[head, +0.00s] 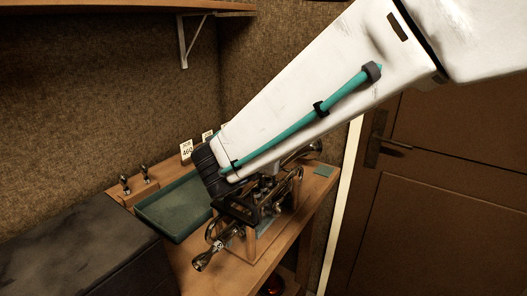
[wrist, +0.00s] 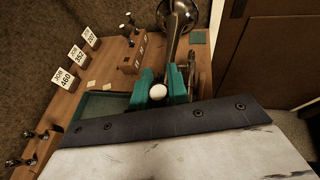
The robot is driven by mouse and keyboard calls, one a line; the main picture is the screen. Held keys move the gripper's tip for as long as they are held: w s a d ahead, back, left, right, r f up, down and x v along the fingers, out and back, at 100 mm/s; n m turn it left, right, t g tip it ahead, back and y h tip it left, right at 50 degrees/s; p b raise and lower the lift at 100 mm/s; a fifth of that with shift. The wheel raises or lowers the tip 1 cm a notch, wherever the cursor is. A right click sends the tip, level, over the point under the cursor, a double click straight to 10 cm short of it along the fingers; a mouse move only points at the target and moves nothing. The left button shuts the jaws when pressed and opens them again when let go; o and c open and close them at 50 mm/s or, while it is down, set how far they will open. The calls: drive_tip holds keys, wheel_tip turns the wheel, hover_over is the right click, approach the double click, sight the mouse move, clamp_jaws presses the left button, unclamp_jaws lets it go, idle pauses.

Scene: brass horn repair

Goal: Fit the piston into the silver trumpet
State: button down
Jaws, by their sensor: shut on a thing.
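My gripper (wrist: 158,82) has two teal fingers, shut on the piston (wrist: 157,91). Only the piston's round white button shows between the fingers; the rest is hidden. A trumpet lies beyond and beneath the fingers, its silver bell (wrist: 177,17) pointing away in the wrist view. In the head view the trumpet (head: 202,260) rests on a wooden stand, and my gripper (head: 250,205) is over its middle. My arm and fingers cover the valves, so I cannot tell whether the piston is above or inside a casing.
A green tray (head: 172,213) lies left of the stand on the wooden bench. Pistons stand in a block (head: 137,190) behind it. Job cards (wrist: 66,79) stand along the back. A dark cabinet (head: 75,245) is at front left, a door (head: 440,190) at right.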

drive_tip(key=shift+f, duration=2.65)
drive_tip(key=c, duration=1.3)
unclamp_jaws()
drive_tip(key=shift+s, duration=0.1)
